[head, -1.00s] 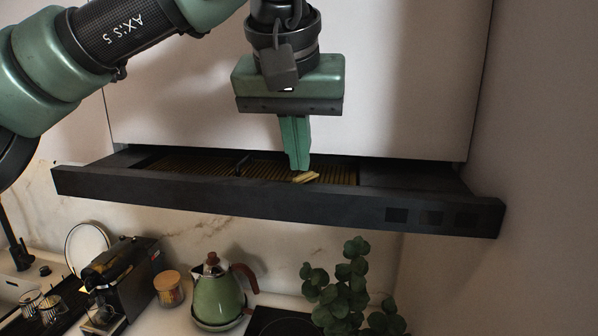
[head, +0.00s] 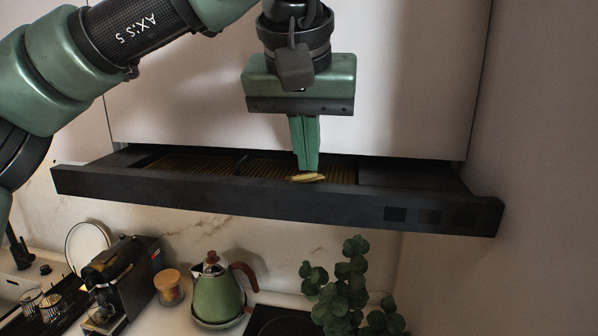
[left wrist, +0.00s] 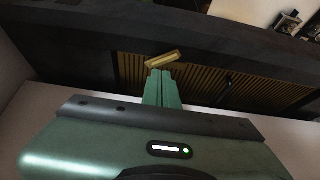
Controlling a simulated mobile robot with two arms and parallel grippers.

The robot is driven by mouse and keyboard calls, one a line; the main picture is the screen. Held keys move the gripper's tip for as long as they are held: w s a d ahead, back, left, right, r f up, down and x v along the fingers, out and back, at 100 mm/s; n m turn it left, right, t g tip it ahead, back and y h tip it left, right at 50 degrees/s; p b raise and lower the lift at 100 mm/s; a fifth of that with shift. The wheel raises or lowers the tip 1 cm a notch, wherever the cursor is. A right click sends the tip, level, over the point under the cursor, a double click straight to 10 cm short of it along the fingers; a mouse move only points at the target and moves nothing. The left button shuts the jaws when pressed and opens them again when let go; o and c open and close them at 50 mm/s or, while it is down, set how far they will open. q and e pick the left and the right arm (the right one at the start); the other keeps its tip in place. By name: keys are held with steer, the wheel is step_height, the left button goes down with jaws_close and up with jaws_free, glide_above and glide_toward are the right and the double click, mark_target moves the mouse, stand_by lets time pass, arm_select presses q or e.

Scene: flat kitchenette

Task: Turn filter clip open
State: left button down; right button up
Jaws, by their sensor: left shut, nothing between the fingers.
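The filter clip (head: 308,178) is a small yellow, brass-like bar on the ribbed filter (head: 200,164) of the pulled-out dark hood drawer. It lies near the drawer's front edge, slightly tilted. My left gripper (head: 307,168) points down with its green fingers shut and empty, the tips right at the clip. In the left wrist view the clip (left wrist: 163,59) lies at an angle just beyond the fingertips (left wrist: 160,73). I cannot tell whether the tips touch it. My right gripper is not in view.
The dark hood front (head: 270,198) runs across the view, with a white cabinet (head: 390,80) behind and above it. Below on the counter stand a green kettle (head: 217,297), a coffee machine (head: 125,280), a wooden-lidded jar (head: 168,287) and a leafy plant (head: 345,290).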

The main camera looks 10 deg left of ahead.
arm_select(q)
steer(key=shift+s+d, duration=0.45)
steer(key=shift+d, duration=0.1)
stand_by(0.5)
steer(key=shift+s+d, duration=0.25)
steer(key=shift+s, duration=0.3)
stand_by(0.6)
steer(key=shift+s+r, duration=0.1)
steer(key=shift+r, duration=2.45)
steer(key=shift+f, duration=0.1)
